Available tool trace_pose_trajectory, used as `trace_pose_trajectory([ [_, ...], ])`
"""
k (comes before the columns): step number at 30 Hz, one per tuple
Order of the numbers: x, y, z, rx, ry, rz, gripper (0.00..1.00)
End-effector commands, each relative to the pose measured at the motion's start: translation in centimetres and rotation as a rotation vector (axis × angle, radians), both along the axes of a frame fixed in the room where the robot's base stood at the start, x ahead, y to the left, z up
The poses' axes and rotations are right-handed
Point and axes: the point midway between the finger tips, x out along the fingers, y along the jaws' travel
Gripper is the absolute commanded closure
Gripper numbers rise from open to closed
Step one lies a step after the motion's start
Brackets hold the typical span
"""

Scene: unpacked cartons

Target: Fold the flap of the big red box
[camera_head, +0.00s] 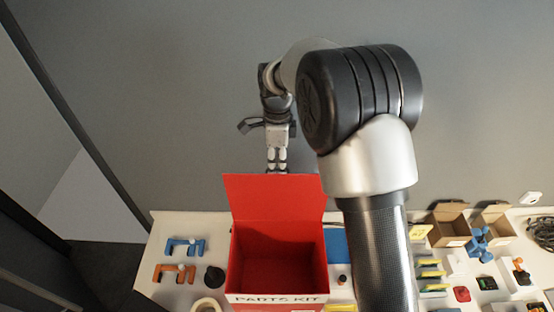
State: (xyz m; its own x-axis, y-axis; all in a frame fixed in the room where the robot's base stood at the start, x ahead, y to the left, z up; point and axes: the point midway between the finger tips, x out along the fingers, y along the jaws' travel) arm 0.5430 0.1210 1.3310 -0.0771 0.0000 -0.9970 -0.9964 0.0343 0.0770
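The big red box (238,262) stands at the front of the table with "PARTS KIT" lettered on its near edge. It is open on top and its inside looks empty. Its flap (275,197) stands up from the far edge, roughly upright. My gripper (277,164) is beyond the flap, pointing down, near the middle of the flap's top edge. Its two fingers are close together with nothing seen between them. The flap's edge hides the fingertips, so I cannot tell whether they touch the flap.
Blue (186,246) and orange (175,272) clamp-like parts and a black knob (214,277) lie left of the box. Open brown cartons (448,228) and several small parts are at the right. My arm hides the table's middle right. A grey wall (180,100) stands behind.

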Motion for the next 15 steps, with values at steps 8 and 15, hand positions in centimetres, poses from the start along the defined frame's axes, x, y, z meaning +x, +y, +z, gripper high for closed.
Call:
trace_pose_trajectory([
  [8,0.2,0.0,0.3,0.002,-0.008,0.000,0.73],
  [15,0.6,0.0,3.2,0.003,-0.014,0.000,0.73],
])
